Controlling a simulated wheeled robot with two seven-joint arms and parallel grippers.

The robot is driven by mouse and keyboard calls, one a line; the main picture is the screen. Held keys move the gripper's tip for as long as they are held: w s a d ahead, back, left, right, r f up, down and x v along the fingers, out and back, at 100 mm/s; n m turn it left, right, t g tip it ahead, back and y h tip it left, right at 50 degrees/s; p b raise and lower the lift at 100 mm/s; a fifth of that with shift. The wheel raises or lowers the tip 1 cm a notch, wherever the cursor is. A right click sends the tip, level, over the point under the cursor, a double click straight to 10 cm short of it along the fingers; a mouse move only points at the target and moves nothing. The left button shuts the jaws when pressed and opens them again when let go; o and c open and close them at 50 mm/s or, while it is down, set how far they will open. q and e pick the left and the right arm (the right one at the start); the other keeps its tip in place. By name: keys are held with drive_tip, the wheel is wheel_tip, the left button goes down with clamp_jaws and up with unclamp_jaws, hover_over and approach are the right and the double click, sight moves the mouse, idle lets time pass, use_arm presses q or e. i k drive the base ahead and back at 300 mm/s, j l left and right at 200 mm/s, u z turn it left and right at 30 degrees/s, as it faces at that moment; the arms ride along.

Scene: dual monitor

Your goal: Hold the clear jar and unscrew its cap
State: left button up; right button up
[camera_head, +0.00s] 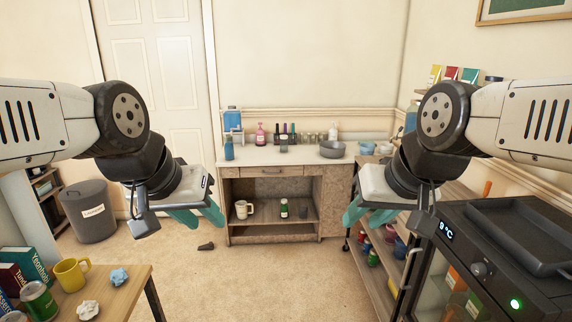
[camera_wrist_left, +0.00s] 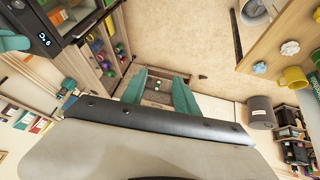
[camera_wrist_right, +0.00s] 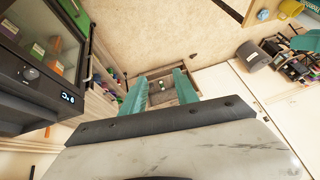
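My left gripper (camera_head: 204,220) hangs in the air at the left, its teal fingers apart and empty; they also show in the left wrist view (camera_wrist_left: 160,84). My right gripper (camera_head: 365,216) hangs in the air at the right, fingers apart and empty, also in the right wrist view (camera_wrist_right: 160,84). Both are well short of the far counter (camera_head: 290,156). I cannot pick out the clear jar or its cap for sure. A small pale container (camera_head: 333,133) stands at the back of the counter, too small to tell.
A grey pot (camera_head: 332,149), blue bottle (camera_head: 229,149) and pink bottle (camera_head: 260,134) are on the counter. A wooden table (camera_head: 119,295) with a yellow mug (camera_head: 71,274) is at the near left. A black appliance (camera_head: 497,245) is at the right. Carpet between is mostly clear.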

sight(284, 143)
drive_tip(key=i, duration=2.15)
drive_tip(key=i+l, duration=0.15)
drive_tip(key=i, duration=0.6)
drive_tip(key=i+l+u, duration=0.1)
drive_tip(key=i, duration=0.65)
